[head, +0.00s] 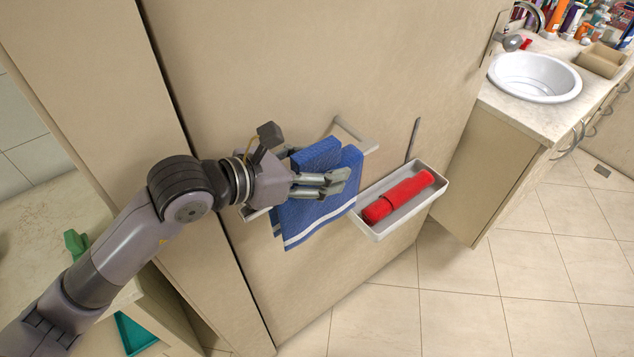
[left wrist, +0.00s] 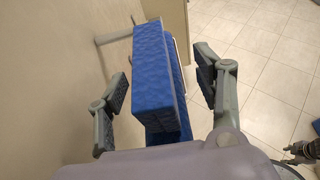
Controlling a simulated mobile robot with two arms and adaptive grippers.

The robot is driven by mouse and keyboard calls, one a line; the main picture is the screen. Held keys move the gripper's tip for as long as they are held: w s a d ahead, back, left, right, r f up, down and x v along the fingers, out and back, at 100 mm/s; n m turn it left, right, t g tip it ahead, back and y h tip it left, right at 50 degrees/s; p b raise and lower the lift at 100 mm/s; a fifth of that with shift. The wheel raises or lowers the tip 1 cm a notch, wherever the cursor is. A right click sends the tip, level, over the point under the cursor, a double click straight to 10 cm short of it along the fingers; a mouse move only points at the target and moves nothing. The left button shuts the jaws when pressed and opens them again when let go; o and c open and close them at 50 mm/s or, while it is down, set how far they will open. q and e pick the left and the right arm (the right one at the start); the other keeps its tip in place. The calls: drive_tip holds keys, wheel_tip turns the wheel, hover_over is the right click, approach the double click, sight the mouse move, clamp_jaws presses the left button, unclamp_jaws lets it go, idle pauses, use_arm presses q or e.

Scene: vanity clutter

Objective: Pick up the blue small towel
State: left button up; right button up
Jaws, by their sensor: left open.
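The blue small towel (head: 318,205) hangs folded over a rail (head: 352,134) on the beige panel. It has a white stripe near its lower edge. My left gripper (head: 335,182) is in front of the towel and hides part of it. In the left wrist view the towel (left wrist: 161,75) stands between the two open fingers of my left gripper (left wrist: 166,85). Gaps show on both sides, so neither finger appears to touch it.
A counter (head: 488,97) with a white sink (head: 535,77) and several bottles stands at the upper right. Tiled floor (head: 470,305) is clear below.

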use_arm(q)
drive_tip(key=shift+s+a, duration=0.1)
drive_tip(key=shift+a, duration=0.05)
drive_tip(key=shift+c, duration=0.8)
clamp_jaws()
